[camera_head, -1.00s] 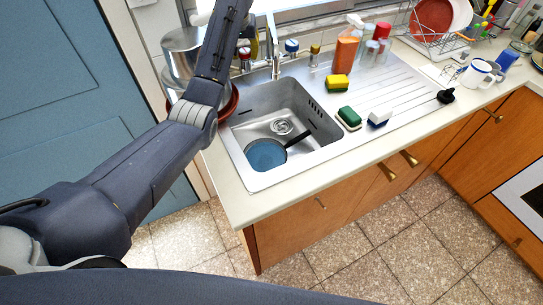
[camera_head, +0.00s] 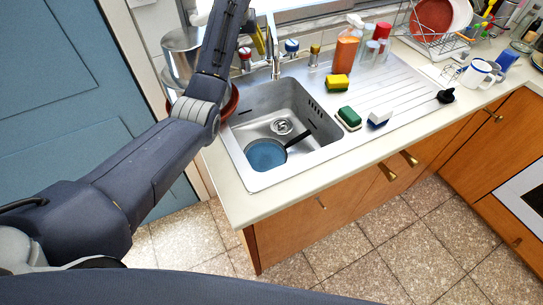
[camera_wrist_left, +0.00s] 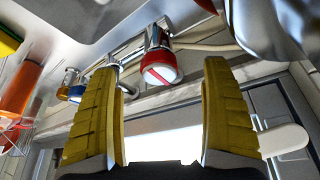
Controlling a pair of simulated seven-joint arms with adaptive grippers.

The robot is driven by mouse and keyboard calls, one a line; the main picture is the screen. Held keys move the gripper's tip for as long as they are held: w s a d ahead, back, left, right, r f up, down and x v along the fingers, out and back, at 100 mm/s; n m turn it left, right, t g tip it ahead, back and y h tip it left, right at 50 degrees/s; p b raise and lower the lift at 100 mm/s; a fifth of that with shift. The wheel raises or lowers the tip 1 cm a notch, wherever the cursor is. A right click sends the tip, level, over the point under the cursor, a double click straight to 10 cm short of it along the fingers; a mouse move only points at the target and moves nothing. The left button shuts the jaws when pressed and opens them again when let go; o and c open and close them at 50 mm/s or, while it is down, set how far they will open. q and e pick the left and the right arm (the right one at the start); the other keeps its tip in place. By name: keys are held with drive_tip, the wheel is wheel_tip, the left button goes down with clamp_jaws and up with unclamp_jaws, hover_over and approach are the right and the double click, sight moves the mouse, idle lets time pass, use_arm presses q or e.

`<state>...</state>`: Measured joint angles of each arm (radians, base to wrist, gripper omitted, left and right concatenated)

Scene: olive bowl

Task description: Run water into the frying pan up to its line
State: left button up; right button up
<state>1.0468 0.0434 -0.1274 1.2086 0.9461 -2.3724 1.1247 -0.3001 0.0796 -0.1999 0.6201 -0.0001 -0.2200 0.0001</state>
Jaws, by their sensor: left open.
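The frying pan (camera_head: 266,155) lies in the steel sink (camera_head: 311,151), its round inside blue and its dark handle pointing up and right. I cannot make out a line or a water level in it. The tap (camera_head: 275,52) stands behind the sink, with no stream visible. A red-ringed knob (camera_head: 245,55) is left of it and a blue-ringed knob (camera_head: 291,46) right of it. My left gripper (camera_head: 259,38) is at the taps, partly hidden by its arm. In the left wrist view its yellow fingers are open, with the red knob (camera_wrist_left: 161,72) showing between them, apparently untouched.
A steel pot (camera_head: 181,55) and a reddish bowl stand left of the sink, partly behind my arm. A yellow sponge (camera_head: 337,87), a green sponge (camera_head: 348,118) and a blue-white one (camera_head: 379,117) lie to the right. Bottles (camera_head: 347,45) stand behind. The drainboard is mostly clear.

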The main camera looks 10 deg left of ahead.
use_arm(q)
drive_tip(key=shift+r, duration=1.7)
drive_tip(key=shift+r, duration=0.1)
